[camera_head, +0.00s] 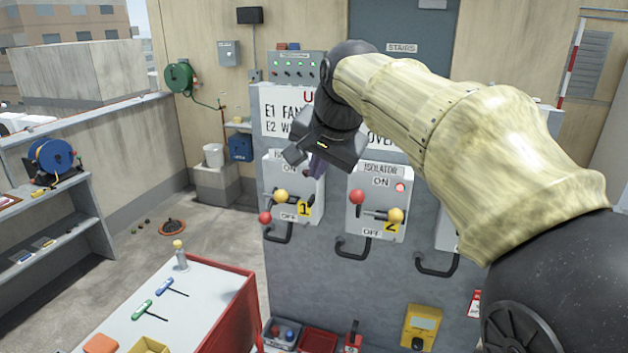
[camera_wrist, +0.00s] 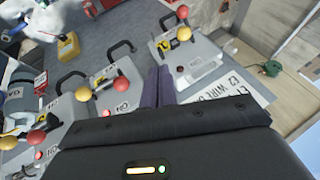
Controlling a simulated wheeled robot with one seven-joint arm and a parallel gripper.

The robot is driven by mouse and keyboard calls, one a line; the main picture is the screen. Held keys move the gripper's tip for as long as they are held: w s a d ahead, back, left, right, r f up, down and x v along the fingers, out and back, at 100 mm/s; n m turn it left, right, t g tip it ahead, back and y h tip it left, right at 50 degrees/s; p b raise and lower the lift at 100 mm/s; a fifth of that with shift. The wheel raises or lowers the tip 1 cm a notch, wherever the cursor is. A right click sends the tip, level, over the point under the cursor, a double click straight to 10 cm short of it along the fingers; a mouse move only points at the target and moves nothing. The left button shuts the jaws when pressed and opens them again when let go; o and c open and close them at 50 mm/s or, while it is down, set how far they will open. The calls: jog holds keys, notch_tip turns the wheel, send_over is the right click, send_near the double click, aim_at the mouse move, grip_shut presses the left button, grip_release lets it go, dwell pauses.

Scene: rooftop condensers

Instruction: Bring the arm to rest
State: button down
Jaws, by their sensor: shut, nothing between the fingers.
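My arm reaches from the lower right across the head view and bends down at the wrist. My gripper (camera_head: 316,167) hangs in front of the upper part of the first isolator box (camera_head: 308,190) and overlaps it in the picture. Its two dark purple fingers (camera_wrist: 158,86) are together in the wrist view, with nothing between them. I cannot tell how far the fingertips are from the box. The second isolator box (camera_head: 370,224), with a lit red lamp, stands to the right. A third box (camera_head: 446,236) is mostly hidden behind my arm.
The grey panel (camera_head: 310,290) carries lever handles with red and yellow balls. A red-edged bench (camera_head: 215,290) with tools stands at lower left. A shelf (camera_head: 60,215) with a blue reel is at far left. Open floor lies between shelf and panel.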

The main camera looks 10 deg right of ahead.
jog(key=shift+w, duration=0.1)
jog(key=s+d+f+n+g, duration=0.1)
jog(key=s+f, duration=0.4)
jog(key=f, duration=0.6)
jog(key=s+d+f+n+g+h+b, duration=0.1)
jog(key=s+d+f+n, duration=0.2)
jog(key=f, duration=0.9)
jog(key=s+d+f+n+g, duration=0.2)
jog(key=s+f, duration=0.6)
jog(key=f, duration=0.4)
jog(key=shift+s+d+h+b, duration=0.2)
jog(key=shift+d+h+b, duration=0.15)
jog(key=shift+d, duration=0.2)
